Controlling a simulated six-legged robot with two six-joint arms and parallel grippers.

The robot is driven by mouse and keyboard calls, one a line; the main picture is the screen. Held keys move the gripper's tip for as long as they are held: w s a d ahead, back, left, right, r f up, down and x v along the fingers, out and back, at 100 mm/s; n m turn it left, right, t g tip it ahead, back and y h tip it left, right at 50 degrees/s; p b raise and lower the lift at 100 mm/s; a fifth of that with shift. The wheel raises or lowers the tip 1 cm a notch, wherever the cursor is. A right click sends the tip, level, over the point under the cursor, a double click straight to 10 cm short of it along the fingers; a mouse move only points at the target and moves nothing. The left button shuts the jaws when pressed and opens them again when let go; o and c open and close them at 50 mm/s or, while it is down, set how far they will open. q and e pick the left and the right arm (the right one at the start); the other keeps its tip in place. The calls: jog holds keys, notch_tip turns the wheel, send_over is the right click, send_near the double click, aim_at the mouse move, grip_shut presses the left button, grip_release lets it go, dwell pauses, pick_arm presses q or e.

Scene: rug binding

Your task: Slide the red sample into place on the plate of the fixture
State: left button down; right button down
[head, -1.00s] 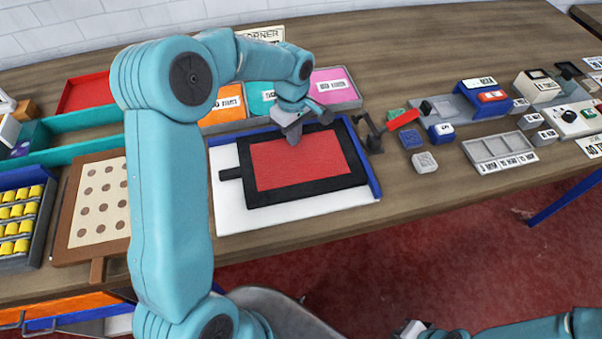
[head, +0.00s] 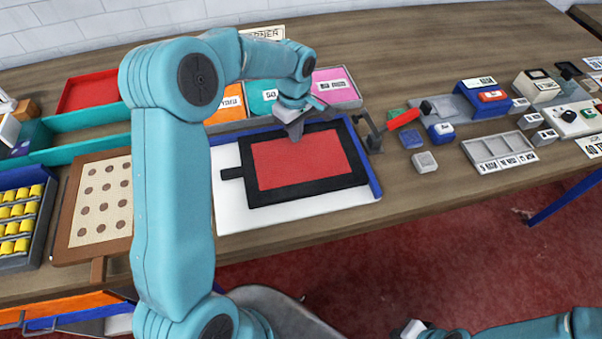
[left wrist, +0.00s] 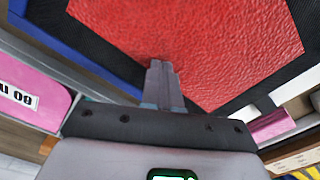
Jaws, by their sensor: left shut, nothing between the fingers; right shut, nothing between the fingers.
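The red sample (head: 297,163) with its black border (head: 253,184) lies flat on the white plate (head: 228,213) of the fixture, and a black tab sticks out on its left. A blue rail (head: 364,159) runs along the plate's right side, close to the border. My left gripper (head: 295,136) is shut and empty at the sample's far edge. In the left wrist view its closed fingertips (left wrist: 160,68) are over the red face; I cannot tell whether they touch it. My right gripper (head: 405,329) is shut and empty at the bottom edge, off the table.
A toggle clamp with a red handle (head: 403,119) stands right of the fixture. Orange, teal and pink (head: 335,88) bins line the far side. A dotted board (head: 101,203) and a rack of yellow spools (head: 18,217) are at left. Bare wood lies in front of the plate.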

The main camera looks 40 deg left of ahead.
pick_arm(q)
jog(key=shift+w+d, duration=0.25)
jog(key=shift+w, duration=0.05)
jog(key=shift+w+d, duration=0.25)
jog(key=shift+w, duration=0.05)
dwell(0.5)
notch_tip(320, 180, up, 7)
jog(key=p, duration=0.4)
jog(key=shift+p, duration=0.35)
dwell(0.4)
